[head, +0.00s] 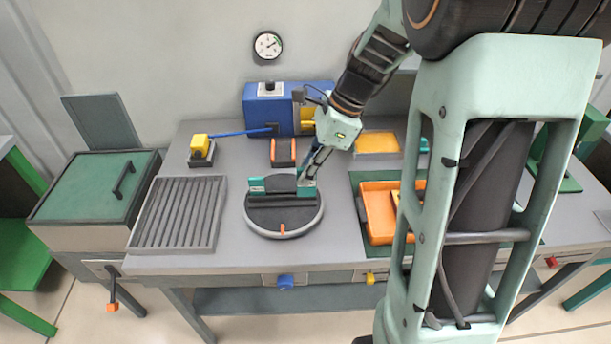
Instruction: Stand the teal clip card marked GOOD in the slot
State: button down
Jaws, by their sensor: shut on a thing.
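A teal piece (306,189), which looks like the clip card, is at the right end of a dark upright block on a round dark turntable (284,218). Another teal part (257,184) shows at the block's left end. My gripper (305,178) points down over the right end and is shut on the teal piece. The GOOD marking cannot be read at this size. The slot cannot be made out clearly, and I cannot tell whether the piece is seated in anything.
A grey ribbed tray (177,214) lies left of the turntable. An orange tray (378,211) stands on the right, partly behind my arm. Bare table shows around the turntable.

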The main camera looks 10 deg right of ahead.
jog(key=shift+r, duration=1.6)
